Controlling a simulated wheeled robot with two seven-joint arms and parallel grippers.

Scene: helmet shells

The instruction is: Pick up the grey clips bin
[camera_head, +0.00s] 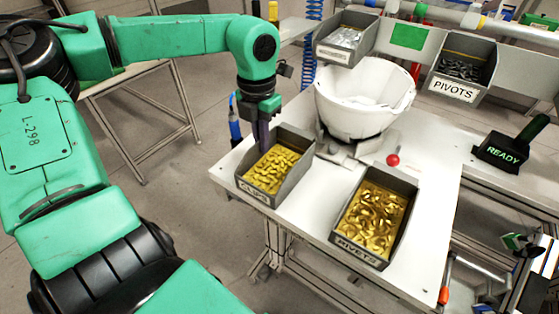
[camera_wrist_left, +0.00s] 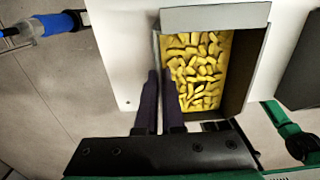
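The grey clips bin (camera_head: 291,183) stands on the left part of the white table, full of yellow clips, with a "CLIPS" label on its front. It also shows in the left wrist view (camera_wrist_left: 250,75). My left gripper (camera_head: 262,135) reaches down at the bin's back left side. In the left wrist view its two dark fingers (camera_wrist_left: 160,75) straddle the bin's left wall, one outside and one inside, with only a narrow gap between them. They look closed on the wall. The bin appears to rest on the table. My right gripper is not in view.
A white helmet shell (camera_head: 345,110) sits on a fixture behind the clips bin. Two more grey bins hang at the back, one labelled "PIVOTS" (camera_head: 454,89). A "READY" box (camera_head: 502,152) is at right.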

